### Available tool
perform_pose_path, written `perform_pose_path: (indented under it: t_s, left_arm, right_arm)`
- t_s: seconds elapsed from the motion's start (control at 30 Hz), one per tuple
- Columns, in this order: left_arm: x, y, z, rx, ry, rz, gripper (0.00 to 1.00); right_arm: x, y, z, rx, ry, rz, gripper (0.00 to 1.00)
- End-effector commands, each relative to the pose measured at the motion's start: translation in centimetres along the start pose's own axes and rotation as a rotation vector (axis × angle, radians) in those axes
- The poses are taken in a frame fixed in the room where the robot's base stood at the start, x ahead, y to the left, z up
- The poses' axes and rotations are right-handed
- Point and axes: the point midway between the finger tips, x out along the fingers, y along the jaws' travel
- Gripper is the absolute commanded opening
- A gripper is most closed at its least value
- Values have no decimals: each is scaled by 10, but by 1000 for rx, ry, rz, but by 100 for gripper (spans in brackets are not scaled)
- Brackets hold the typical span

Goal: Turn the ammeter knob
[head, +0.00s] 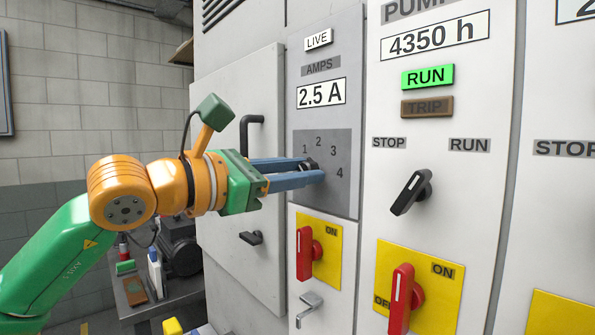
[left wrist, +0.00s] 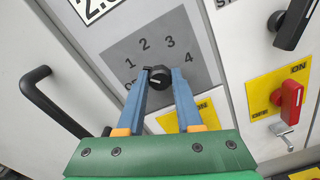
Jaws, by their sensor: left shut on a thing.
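The ammeter knob (left wrist: 159,77) is a small black round knob with a white pointer mark on a grey plate (left wrist: 118,47) numbered 1 to 4. In the left wrist view it sits between the blue fingertips of my left gripper (left wrist: 160,80), which is shut on it. In the head view the left gripper (head: 316,170) reaches in from the left and its fingers partly hide the knob (head: 311,164). The display (head: 321,93) above reads 2.5 A, under a LIVE label (head: 318,40). My right gripper is not in view.
Below the plate is a red switch (head: 306,253) on a yellow panel. To the right, the pump panel has a black STOP/RUN handle (head: 411,192) and another red switch (head: 401,297). A black door handle (head: 246,130) stands out left of the plate, behind my gripper.

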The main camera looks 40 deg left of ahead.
Motion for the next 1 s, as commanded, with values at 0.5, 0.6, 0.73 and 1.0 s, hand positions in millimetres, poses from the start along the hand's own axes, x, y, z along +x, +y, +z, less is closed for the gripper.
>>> perform_pose_path:
  t_s: [0.5,0.6,0.73,1.0]
  left_arm:
    - [0,0,0,-1,-1,1,65]
    - [-7,0,-2,-3,-4,3,65]
    - [-36,-1,-4,-2,-7,5,65]
    - [-71,0,-1,-1,-2,1,65]
  right_arm:
    - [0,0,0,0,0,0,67]
    - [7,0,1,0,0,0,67]
    - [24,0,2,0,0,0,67]
    - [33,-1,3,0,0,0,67]
